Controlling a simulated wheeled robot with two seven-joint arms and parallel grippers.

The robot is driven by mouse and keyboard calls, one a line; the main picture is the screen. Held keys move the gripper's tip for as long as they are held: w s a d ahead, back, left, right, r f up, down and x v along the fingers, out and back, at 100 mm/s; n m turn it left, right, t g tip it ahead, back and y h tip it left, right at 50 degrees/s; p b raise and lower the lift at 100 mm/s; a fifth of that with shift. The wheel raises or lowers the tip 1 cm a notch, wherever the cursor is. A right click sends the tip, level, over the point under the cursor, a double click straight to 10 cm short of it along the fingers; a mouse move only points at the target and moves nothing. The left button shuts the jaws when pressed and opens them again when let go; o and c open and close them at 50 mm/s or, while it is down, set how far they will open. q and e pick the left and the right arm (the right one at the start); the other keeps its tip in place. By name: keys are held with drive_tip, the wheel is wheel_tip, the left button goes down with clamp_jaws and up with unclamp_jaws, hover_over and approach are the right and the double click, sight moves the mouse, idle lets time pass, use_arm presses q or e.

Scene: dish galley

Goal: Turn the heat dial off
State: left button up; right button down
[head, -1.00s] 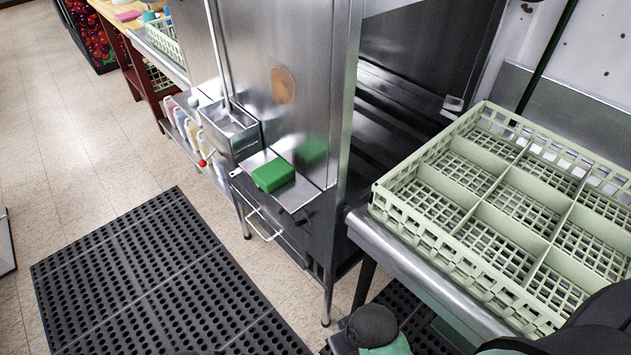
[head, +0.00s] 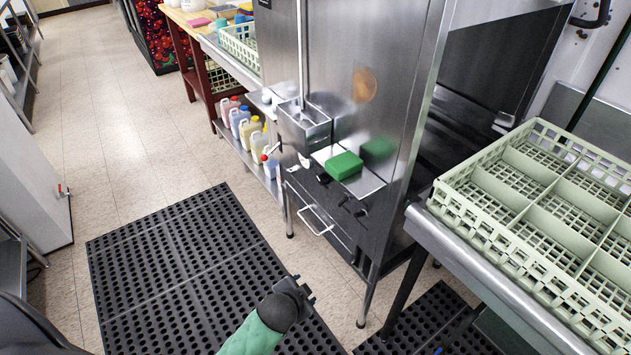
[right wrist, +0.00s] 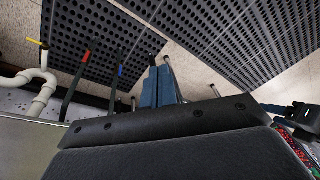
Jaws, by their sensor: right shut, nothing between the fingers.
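Several small dark knobs (head: 323,178) sit on the front of the steel dishwasher (head: 345,50), just below a small shelf with a green block. I cannot tell which is the heat dial or where it points. My right gripper (right wrist: 163,85) shows in the right wrist view. Its bluish fingers are together with nothing between them, and no dial shows near them. In the head view, a green and black part of one of my arms is at the bottom centre, over the floor mat, apart from the machine. My left gripper cannot be made out.
A pale green dish rack (head: 480,217) stands on the steel table at right. The green block (head: 344,166) and a steel holder (head: 303,127) jut from the machine, with a bar handle (head: 310,220) below. Jugs (head: 240,121) stand on a low shelf. The mat (head: 170,270) is clear.

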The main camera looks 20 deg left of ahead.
use_arm(q)
drive_tip(key=w+a+r+m+t, duration=0.2)
drive_tip(key=w+a+m+t, duration=0.15)
drive_tip(key=w, duration=0.55)
drive_tip(key=m+t+h+p, duration=0.2)
drive_tip(key=m+h, duration=0.9)
drive_tip(key=m, duration=0.9)
approach(319, 179)
drive_tip(key=d, duration=0.1)
drive_tip(key=p+x, duration=0.1)
drive_tip(key=x, duration=0.2)
drive_tip(key=p+x, duration=0.1)
drive_tip(key=x, duration=0.3)
drive_tip(key=shift+w+a+r, duration=0.1)
drive_tip(key=shift+w, duration=0.25)
drive_tip(key=shift+w+d, duration=0.3)
drive_tip(key=shift+w, duration=0.05)
use_arm(e)
wheel_tip(319, 179, down, 11)
drive_tip(key=w+d, duration=0.1)
drive_tip(key=shift+g+h, duration=0.3)
use_arm(q)
drive_tip(key=shift+c, duration=0.2)
use_arm(e)
drive_tip(key=shift+d, duration=0.1)
use_arm(q)
drive_tip(key=c, duration=0.9)
use_arm(e)
drive_tip(key=shift+r, duration=0.1)
